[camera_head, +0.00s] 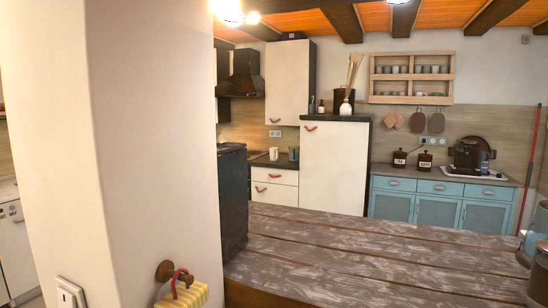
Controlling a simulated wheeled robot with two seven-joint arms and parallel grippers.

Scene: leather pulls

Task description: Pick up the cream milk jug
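A small cream vessel (273,154) stands on the far counter beside the stove, next to a teal vessel (293,154). It looks like the cream milk jug, but it is too small here to be sure. It appears upright, and nothing is holding it. Neither of my grippers shows in the head view, so I cannot see whether they are open or shut.
A wide wooden table (370,255) fills the foreground before the far counter. A white pillar (140,150) blocks the left. A dark cabinet (233,195) stands beside the table's left end. Grey metallic items, partly cut off, are at the right edge. The visible tabletop is mostly bare.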

